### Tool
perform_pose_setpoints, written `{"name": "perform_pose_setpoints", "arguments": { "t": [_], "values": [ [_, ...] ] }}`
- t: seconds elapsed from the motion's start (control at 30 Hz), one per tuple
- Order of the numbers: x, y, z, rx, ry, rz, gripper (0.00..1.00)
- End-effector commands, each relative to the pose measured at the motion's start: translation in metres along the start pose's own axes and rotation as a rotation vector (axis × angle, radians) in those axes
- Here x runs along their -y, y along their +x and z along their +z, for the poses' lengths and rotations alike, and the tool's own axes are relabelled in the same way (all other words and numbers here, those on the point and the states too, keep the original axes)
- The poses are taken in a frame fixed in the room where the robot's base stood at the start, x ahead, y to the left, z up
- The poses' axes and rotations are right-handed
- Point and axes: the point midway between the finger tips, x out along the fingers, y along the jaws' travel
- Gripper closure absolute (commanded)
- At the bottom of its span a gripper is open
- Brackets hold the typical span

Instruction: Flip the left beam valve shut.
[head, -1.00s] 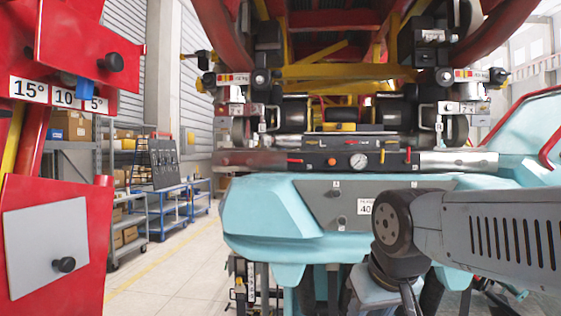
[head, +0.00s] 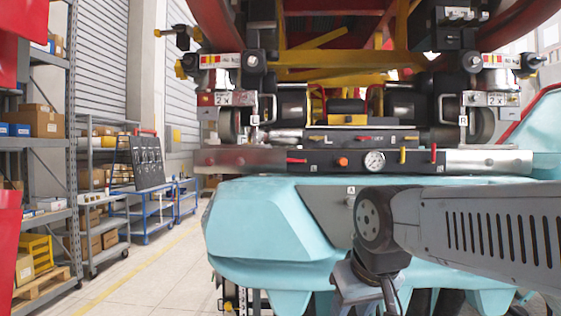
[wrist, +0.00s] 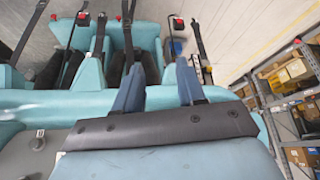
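A dark beam panel (head: 330,163) runs across the coaster train in the middle of the head view. At its left end is a red lever (head: 297,160), lying about level; I take it for the left beam valve. A second red lever (head: 434,153) stands upright near the right end. Between them are an orange button (head: 343,162), a round gauge (head: 374,162) and an upright yellow lever (head: 403,155). My gripper (wrist: 157,78) shows two blue-grey fingers apart and empty in the wrist view, over the teal car, away from the levers. Its fingertips are hidden in the head view.
The teal car front (head: 265,215) bulges out below the beam. Shelves (head: 40,150) and a blue cart (head: 150,200) stand at left beside open floor (head: 150,265). Red panels cut into the left edge. Shelving (wrist: 285,85) also shows in the wrist view.

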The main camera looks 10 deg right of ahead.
Motion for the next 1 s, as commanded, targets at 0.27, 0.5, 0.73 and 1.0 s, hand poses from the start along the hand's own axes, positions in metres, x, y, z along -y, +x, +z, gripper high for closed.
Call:
{"name": "perform_pose_setpoints", "arguments": {
  "t": [0.27,0.5,0.73,1.0],
  "values": [
    [-0.003,-0.004,-0.016,0.021,-0.081,0.042,0.60],
    [-0.017,-0.019,-0.095,0.069,-0.403,0.261,0.60],
    [-0.003,-0.042,-0.204,0.040,-0.709,0.558,0.60],
    [0.059,-0.081,-0.318,-0.084,-0.947,0.901,0.60]
  ]
}}
